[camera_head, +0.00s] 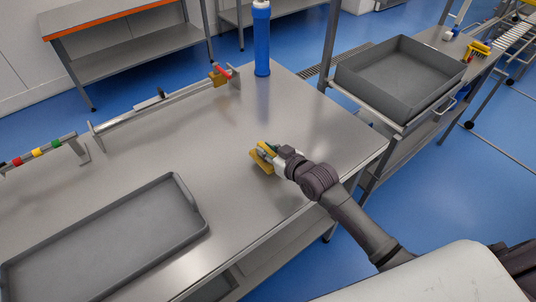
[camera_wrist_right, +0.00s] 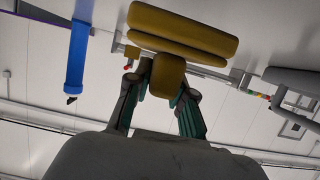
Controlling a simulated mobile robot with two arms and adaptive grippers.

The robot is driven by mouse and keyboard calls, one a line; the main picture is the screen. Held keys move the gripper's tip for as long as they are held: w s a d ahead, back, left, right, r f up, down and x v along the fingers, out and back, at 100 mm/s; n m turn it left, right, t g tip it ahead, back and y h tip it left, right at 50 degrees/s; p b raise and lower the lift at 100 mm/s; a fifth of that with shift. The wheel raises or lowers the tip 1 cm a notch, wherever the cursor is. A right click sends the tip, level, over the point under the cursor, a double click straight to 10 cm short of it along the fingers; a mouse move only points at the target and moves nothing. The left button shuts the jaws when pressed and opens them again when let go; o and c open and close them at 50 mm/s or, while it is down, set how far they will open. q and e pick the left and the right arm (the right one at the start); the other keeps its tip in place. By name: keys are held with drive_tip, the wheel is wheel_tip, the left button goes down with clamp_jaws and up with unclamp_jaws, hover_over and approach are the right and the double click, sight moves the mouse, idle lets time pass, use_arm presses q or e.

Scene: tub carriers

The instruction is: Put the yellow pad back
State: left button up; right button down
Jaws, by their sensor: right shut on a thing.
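The yellow pad (camera_head: 259,163) is at my right gripper (camera_head: 270,151), over the right part of the steel table in the head view. In the right wrist view the yellow pad (camera_wrist_right: 183,32) is a wide two-layer slab with a block-shaped grip. My right gripper (camera_wrist_right: 163,88) is shut on that grip, one finger on each side. I cannot tell whether the pad touches the tabletop or hangs just above it. My left gripper is not in view.
The steel table (camera_head: 195,135) is mostly clear around the pad. A grey tray (camera_head: 190,188) lies front left. A blue bottle (camera_head: 262,45) and a metal rail (camera_head: 165,103) stand farther back. A deep grey tub (camera_head: 365,88) sits on a trolley at right.

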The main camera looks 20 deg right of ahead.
wheel_tip(320, 180, down, 2)
drive_tip(key=shift+f, duration=0.45)
drive_tip(key=c, duration=1)
unclamp_jaws()
drive_tip(key=shift+f, duration=0.1)
drive_tip(key=shift+s+d, duration=0.1)
drive_tip(key=b+v, duration=0.1)
drive_tip(key=v, duration=1.1)
